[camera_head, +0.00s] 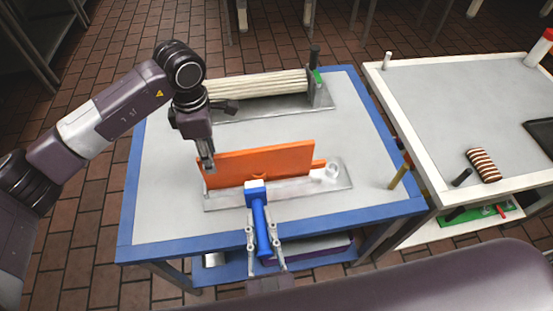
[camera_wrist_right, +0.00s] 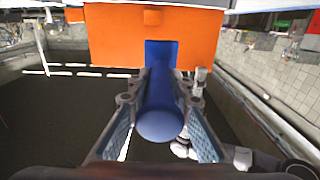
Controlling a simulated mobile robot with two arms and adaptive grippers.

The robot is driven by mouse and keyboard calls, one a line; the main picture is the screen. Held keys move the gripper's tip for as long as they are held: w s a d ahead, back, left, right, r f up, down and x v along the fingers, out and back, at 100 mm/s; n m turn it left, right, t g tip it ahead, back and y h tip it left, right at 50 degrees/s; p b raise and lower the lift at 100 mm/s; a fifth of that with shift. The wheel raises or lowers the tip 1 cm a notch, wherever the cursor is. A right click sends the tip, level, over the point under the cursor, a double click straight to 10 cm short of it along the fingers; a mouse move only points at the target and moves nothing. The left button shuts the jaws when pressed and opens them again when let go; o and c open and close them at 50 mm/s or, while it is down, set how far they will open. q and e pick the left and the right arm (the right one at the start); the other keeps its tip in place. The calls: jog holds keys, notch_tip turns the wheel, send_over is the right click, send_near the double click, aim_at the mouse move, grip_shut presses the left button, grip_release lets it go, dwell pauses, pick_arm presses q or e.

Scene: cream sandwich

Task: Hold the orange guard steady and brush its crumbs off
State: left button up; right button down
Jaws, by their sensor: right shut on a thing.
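The orange guard (camera_head: 265,160) stands upright, leaning slightly, on a clear flat base (camera_head: 225,200) on the blue-edged table. It also shows in the right wrist view (camera_wrist_right: 110,40). My left gripper (camera_head: 208,163) is at the guard's left end, with its fingertips against or just in front of the upper left edge; whether they close on it is unclear. My right gripper (camera_head: 265,250) is shut on the blue handle of a brush (camera_head: 260,222). I cannot make out crumbs.
A ribbed cream roller unit (camera_head: 260,84) lies behind the guard. A white-edged table (camera_head: 410,110) on the right holds a striped brown roll (camera_head: 484,165) and a dark tray (camera_head: 545,135). The blue-edged table's left part is clear.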

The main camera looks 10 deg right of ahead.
pick_arm(q)
jog(key=shift+o, duration=0.3)
jog(key=shift+r+p, duration=1.6)
jog(key=shift+r, duration=2.95)
pick_arm(e)
jog(key=shift+r, duration=1.65)
pick_arm(q)
jog(key=shift+o, duration=0.5)
jog(key=o, duration=0.4)
jog(key=shift+o, duration=0.2)
notch_tip(320, 180, up, 12)
